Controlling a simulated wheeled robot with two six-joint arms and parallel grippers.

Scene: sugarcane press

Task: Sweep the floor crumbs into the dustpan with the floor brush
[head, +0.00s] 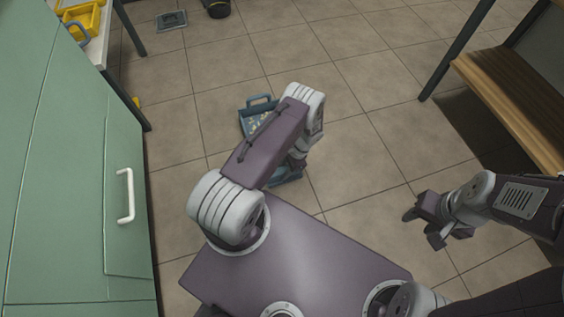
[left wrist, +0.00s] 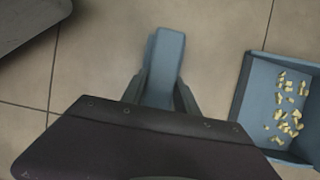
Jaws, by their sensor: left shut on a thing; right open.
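The blue dustpan (head: 246,120) lies on the floor in the head view, partly hidden behind my left arm. It also shows at the right of the left wrist view (left wrist: 250,95). Several pale yellow crumbs (left wrist: 288,105) lie scattered inside it. My left gripper (left wrist: 161,92) is shut on the blue handle of the floor brush (left wrist: 166,55), to the left of the dustpan in the wrist view. In the head view a blue part of the brush (head: 290,178) shows below my arm; its bristles are hidden. My right gripper (head: 430,222) is open and empty above the floor.
A green cabinet (head: 70,190) with a white handle stands at the left. A wooden bench (head: 515,95) is at the right. A table with yellow trays (head: 82,18) is at the upper left. A floor drain (head: 171,20) lies at the back. The tiles around the dustpan look clear.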

